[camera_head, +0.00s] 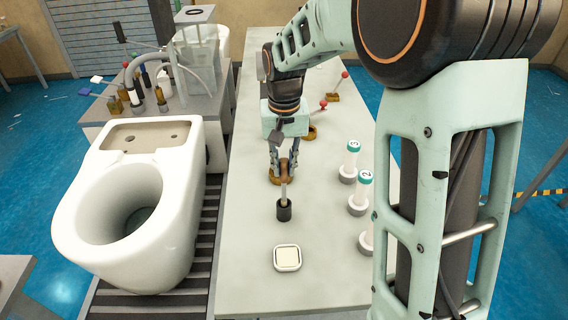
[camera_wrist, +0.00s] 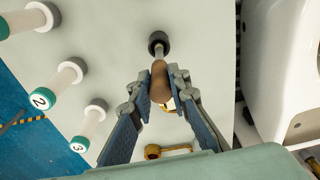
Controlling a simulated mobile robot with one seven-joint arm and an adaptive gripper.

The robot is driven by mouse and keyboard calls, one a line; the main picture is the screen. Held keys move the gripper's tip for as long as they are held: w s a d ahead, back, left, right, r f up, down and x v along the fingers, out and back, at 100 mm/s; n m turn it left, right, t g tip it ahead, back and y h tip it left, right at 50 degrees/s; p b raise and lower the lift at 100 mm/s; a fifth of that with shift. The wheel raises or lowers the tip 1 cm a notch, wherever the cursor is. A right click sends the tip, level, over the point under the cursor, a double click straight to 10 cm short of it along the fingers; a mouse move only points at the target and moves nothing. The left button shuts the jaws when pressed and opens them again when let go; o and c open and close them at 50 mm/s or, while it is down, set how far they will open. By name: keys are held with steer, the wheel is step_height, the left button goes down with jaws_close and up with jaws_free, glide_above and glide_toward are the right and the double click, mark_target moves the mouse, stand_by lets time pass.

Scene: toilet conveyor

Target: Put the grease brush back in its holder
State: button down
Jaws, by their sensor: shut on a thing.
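The grease brush has a brown wooden handle (camera_wrist: 159,82) and a pale, narrow lower part (camera_head: 284,191). My gripper (camera_head: 284,168) is shut on the handle, one finger on each side; the fingers also show in the wrist view (camera_wrist: 161,86). The brush points down, roughly upright. The holder, a small dark cup (camera_head: 284,213), stands on the grey table right below it and also shows in the wrist view (camera_wrist: 166,45). The brush's lower end lines up with the cup's mouth. I cannot tell how far inside it reaches.
A square white tin (camera_head: 288,258) with pale contents lies in front of the cup. Several white tubes with teal caps (camera_head: 352,161) stand to the right. Red-knobbed levers (camera_head: 323,106) are farther back. A white toilet (camera_head: 130,200) is on the conveyor at left.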

mark_target(284, 179)
steer(key=shift+f+b, duration=1.6)
steer(key=shift+f, duration=0.85)
steer(key=c, duration=1.7)
jaws_free()
steer(key=shift+c, duration=0.2)
steer(key=r, duration=0.8)
steer(key=s+r, duration=0.1)
steer(key=r, duration=0.3)
